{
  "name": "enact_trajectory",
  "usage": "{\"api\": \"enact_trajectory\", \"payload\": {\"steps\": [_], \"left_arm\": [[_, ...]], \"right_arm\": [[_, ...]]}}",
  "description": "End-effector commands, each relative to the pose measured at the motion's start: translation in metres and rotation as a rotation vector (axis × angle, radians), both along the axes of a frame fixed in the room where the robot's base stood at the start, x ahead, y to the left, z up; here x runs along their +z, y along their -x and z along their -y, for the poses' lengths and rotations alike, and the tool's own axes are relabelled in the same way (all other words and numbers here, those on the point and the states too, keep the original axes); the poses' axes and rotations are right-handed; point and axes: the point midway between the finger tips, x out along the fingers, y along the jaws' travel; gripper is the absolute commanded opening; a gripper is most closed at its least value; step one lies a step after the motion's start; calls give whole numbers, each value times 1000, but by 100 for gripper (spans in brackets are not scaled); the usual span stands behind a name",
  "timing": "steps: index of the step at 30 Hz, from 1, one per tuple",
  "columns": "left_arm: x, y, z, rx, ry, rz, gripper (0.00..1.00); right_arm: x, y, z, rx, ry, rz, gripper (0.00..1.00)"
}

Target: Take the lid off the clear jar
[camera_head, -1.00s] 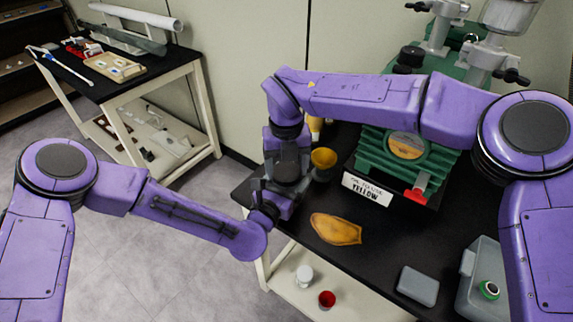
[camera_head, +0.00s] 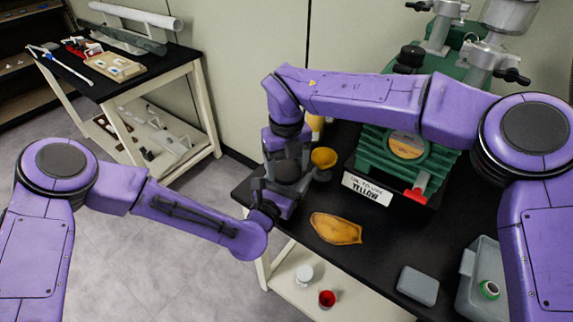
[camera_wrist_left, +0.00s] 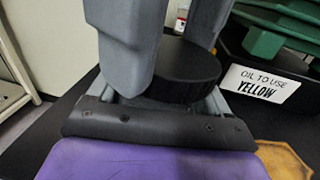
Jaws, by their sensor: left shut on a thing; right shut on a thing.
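A round black lid (camera_wrist_left: 182,72) shows in the left wrist view, and as a dark disc (camera_head: 287,171) in the head view. My right gripper (camera_head: 287,160) points down from above and is shut on the lid, its grey fingers on either side of it. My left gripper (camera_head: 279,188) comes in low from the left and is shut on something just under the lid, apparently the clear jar. The jar's body is hidden by the grippers, so I cannot tell whether lid and jar touch.
An orange-yellow flat piece (camera_head: 336,229), a green machine with a YELLOW sign (camera_head: 367,189), a grey box (camera_head: 417,286) and a grey bin (camera_head: 467,262) are further right. Open floor lies left.

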Motion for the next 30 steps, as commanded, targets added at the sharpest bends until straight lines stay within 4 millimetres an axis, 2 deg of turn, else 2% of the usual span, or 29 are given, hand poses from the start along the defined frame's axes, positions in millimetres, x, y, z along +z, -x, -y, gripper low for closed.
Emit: {"api": "enact_trajectory", "payload": {"steps": [15,25,30], "left_arm": [[0,0,0,0,0,0,0],[0,0,0,0,0,0,0],[0,0,0,0,0,0,0]], "right_arm": [[18,0,0,0,-1,2,36],[21,0,0,0,0,1,36],[45,-1,0,-1,-1,4,36]]}}
